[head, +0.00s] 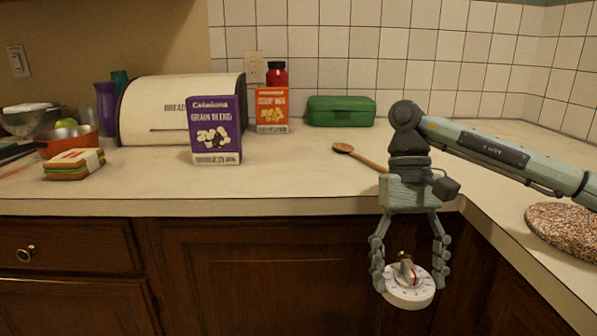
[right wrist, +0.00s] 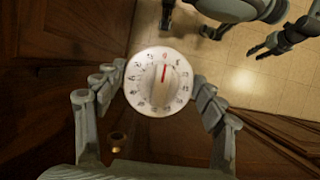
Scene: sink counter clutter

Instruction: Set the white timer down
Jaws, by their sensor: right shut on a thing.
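The white timer (head: 408,292) is a round dial with a red mark and a knob in its middle. My right gripper (head: 410,272) is shut on it, one finger on each side. It hangs in front of the cabinet doors, below the counter's front edge, touching no surface that I can see. In the right wrist view the timer's numbered face (right wrist: 158,82) sits between the fingertips of the right gripper (right wrist: 160,88). My left gripper is not in the head view.
The counter (head: 290,180) has a clear front strip. A speckled round mat (head: 565,230) lies at right.

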